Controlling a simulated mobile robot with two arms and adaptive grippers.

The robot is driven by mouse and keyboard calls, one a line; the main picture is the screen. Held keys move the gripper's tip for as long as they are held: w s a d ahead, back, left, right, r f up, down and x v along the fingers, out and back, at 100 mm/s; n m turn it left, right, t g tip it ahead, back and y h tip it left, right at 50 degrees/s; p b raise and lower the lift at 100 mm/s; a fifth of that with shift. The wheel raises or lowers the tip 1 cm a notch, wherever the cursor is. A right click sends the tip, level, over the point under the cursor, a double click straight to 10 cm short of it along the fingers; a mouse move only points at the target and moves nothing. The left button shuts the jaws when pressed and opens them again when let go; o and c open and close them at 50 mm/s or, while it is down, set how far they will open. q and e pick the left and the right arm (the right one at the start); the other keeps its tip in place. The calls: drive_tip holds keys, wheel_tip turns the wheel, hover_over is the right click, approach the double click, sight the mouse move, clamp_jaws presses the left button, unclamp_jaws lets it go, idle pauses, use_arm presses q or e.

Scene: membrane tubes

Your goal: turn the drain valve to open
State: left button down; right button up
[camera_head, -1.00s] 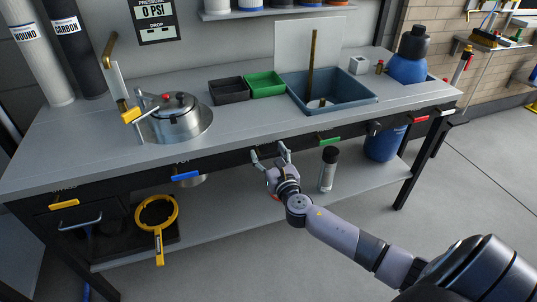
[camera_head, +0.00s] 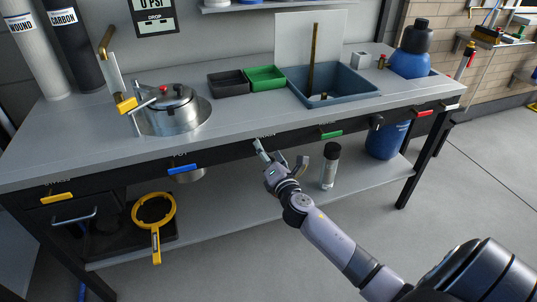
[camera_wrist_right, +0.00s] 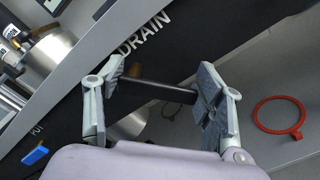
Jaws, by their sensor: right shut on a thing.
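The black drain valve handle (camera_wrist_right: 158,91) shows in the right wrist view, below the white DRAIN lettering (camera_wrist_right: 146,35) on the dark front rail of the bench. My right gripper (camera_head: 281,156) is at the front rail, near its middle. In the wrist view my right gripper (camera_wrist_right: 163,89) has one finger at each end of the black handle and is shut on it. In the head view I cannot make out the handle behind the fingers. My left gripper is not in view.
Along the rail are a blue handle (camera_head: 185,169), a green handle (camera_head: 331,135), a red handle (camera_head: 424,113) and a yellow handle (camera_head: 56,198). A spray can (camera_head: 329,167) stands on the lower shelf, right of my gripper. A red ring (camera_wrist_right: 278,116) shows below in the wrist view.

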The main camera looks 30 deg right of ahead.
drive_tip(key=m, duration=0.3)
drive_tip(key=shift+w+a+f+m+b, duration=0.1)
drive_tip(key=shift+a+f+m+b, duration=0.2)
drive_tip(key=shift+f+m, duration=0.1)
drive_tip(key=shift+a+m, duration=0.15)
drive_tip(key=shift+m, duration=0.55)
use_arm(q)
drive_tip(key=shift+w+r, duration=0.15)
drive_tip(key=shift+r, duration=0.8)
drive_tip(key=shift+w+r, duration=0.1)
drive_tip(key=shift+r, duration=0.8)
use_arm(e)
drive_tip(key=shift+w+a+f+m, duration=0.1)
drive_tip(key=shift+a+m, duration=0.05)
drive_tip(key=shift+m, duration=0.45)
drive_tip(key=shift+a+f+m, duration=0.1)
drive_tip(key=shift+m, duration=0.5)
drive_tip(key=o, duration=1.2)
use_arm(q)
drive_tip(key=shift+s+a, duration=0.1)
